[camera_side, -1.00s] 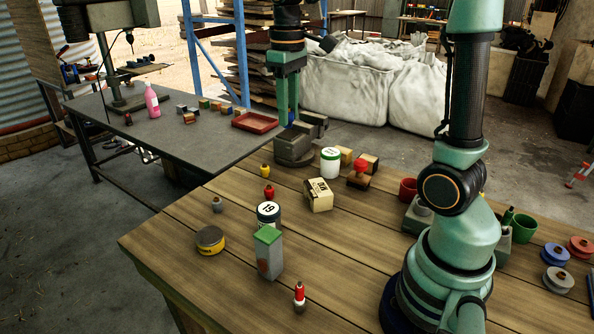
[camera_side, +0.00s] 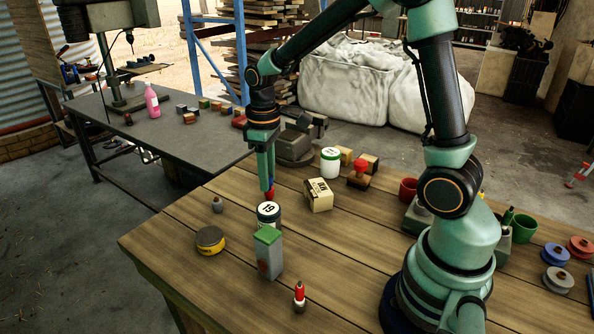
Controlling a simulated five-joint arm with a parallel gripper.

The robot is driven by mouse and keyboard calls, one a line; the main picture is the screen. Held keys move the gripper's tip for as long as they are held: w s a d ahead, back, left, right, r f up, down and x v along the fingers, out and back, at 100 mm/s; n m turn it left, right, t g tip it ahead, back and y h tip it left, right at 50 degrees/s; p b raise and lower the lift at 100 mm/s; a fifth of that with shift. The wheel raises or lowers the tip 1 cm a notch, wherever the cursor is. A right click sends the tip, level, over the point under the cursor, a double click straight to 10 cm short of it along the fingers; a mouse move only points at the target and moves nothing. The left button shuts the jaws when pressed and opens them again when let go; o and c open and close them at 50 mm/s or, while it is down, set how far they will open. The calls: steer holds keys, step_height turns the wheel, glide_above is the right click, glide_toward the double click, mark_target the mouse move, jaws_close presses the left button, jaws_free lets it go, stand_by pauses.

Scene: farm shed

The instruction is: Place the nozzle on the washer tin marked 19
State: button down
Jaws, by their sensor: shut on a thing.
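The washer tin marked 19 (camera_side: 268,219) is a dark round tin with a white label bearing the number, upright on the wooden table. My gripper (camera_side: 268,186) points down just behind and above the tin in this view.
A grey box with a green top (camera_side: 269,255) stands close in front of the tin. A yellow round tin (camera_side: 210,240) is left and a cardboard box (camera_side: 318,195) right. A white jar with a green lid (camera_side: 330,163) stands behind. The front left tabletop is clear.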

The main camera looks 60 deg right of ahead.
mark_target(269, 208)
steer(key=shift+f, duration=2.65)
steer(key=shift+f, duration=0.2)
steer(key=c, duration=0.6)
jaws_free()
steer(key=shift+r, duration=0.15)
